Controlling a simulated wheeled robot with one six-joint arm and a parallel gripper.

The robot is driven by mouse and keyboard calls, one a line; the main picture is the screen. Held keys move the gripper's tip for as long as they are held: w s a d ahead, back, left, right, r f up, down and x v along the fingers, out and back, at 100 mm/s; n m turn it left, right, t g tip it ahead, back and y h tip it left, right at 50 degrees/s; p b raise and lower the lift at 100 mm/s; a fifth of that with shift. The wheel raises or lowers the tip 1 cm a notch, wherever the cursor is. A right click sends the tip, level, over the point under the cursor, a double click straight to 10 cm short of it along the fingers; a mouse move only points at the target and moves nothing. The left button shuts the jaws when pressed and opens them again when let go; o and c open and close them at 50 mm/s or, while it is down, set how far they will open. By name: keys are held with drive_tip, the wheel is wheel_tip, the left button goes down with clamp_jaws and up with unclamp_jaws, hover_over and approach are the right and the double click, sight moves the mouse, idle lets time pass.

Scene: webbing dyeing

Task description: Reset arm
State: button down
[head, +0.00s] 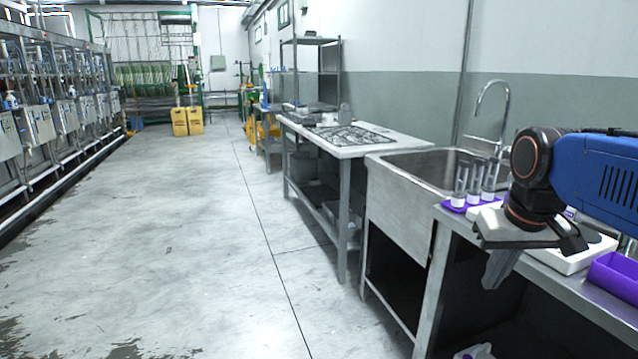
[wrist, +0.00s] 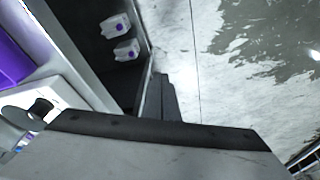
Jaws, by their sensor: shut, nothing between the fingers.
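My arm, blue and black, reaches in from the right in the head view. My gripper (head: 497,270) hangs in front of the steel bench, pointing down past its front edge, shut and empty. In the wrist view my gripper (wrist: 163,82) shows as dark fingers together over the bare concrete floor, beside the bench. Nothing is held.
The steel bench (head: 583,288) carries a purple tray (head: 615,275), a white device (head: 585,252) and clear tubes (head: 473,182) on a purple base. A sink (head: 400,205) stands beyond it. White bottles (wrist: 120,38) sit below the bench. Open floor (head: 190,240) lies left.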

drive_tip(key=s+a+f+t, duration=0.1)
drive_tip(key=s+a+f, duration=0.2)
drive_tip(key=s+f, duration=0.7)
wheel_tip(320, 180, down, 2)
drive_tip(key=shift+f+n+t, duration=0.1)
drive_tip(key=shift+n+t, duration=0.2)
drive_tip(key=shift+a, duration=0.1)
